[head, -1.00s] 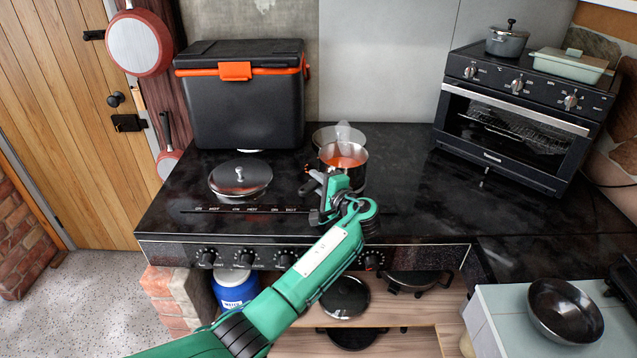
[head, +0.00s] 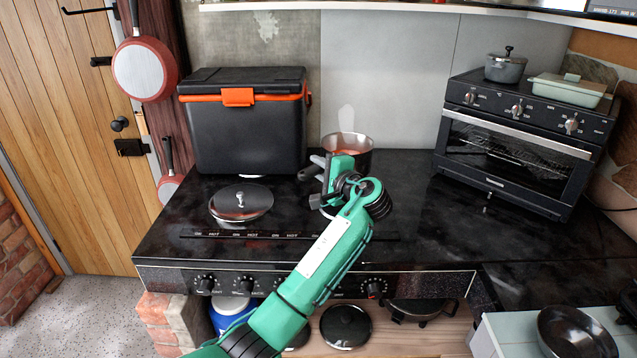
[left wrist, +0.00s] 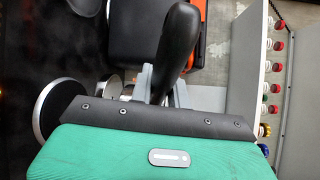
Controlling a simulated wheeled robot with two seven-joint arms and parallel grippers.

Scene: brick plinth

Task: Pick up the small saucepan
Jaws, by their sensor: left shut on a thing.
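The small saucepan (head: 362,160) is steel, with orange-red contents visible inside its rim, in the middle of the head view. It appears held above the back of the black stovetop, roughly upright; its underside is hidden behind my arm. My left gripper (head: 328,180) is at its near left side, shut on its dark handle. In the left wrist view, the black handle (left wrist: 178,40) stands between the two grey fingers of my left gripper (left wrist: 163,85). My right gripper is not in view.
A lidded pan (head: 241,203) sits on the stovetop (head: 430,215), left of my gripper. A black cooler with an orange latch (head: 245,120) stands behind. A toaster oven (head: 515,145) stands at the right, with a lidded pot (head: 505,67) on top. The counter between is clear.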

